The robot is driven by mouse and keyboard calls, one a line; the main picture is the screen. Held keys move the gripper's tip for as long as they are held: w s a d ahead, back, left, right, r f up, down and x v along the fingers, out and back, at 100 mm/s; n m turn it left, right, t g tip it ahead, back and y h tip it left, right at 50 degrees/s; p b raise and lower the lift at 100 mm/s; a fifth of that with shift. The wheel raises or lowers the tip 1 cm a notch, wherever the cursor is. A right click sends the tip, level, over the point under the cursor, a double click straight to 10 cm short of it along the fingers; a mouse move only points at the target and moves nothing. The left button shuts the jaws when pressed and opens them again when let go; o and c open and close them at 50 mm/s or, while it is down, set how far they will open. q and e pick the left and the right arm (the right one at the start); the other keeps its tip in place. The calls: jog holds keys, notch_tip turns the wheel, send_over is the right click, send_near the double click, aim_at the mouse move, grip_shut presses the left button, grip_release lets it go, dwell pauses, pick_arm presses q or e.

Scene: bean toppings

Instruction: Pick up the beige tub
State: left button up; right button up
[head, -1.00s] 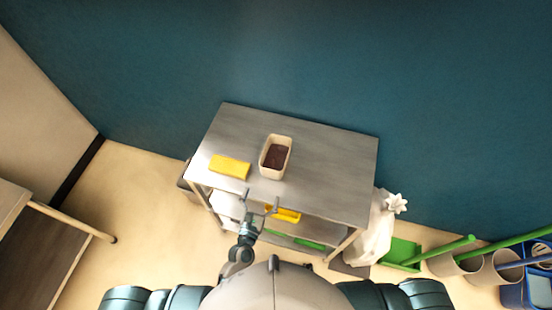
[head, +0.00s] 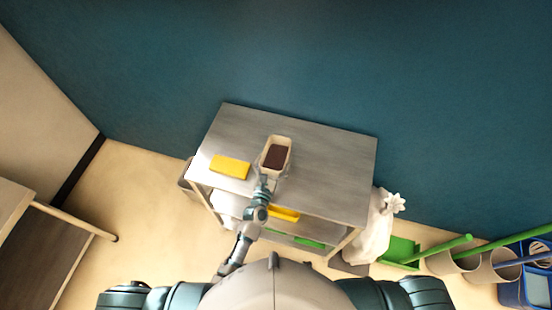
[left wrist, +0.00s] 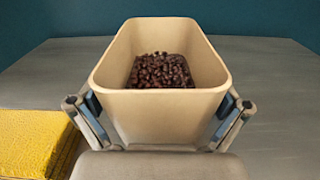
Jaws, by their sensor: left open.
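The beige tub (head: 288,150) stands upright on the steel table and holds dark beans. In the left wrist view the tub (left wrist: 165,117) fills the middle, with its near end toward me and the beans (left wrist: 160,71) inside. My left gripper (head: 265,178) is at the near end of the tub. In the left wrist view its open fingers (left wrist: 159,110) stand one on each side of the near end. I cannot tell whether they touch the walls. My right gripper is not in view.
A yellow block (head: 230,167) lies on the steel table (head: 335,165) left of the tub. The table top to the right is clear. A blue wall is behind.

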pick_arm(q)
jog(key=shift+s, duration=0.1)
jog(key=c, duration=1.1)
jog(key=shift+r, duration=0.1)
jog(key=c, duration=0.3)
jog(key=shift+r, duration=0.1)
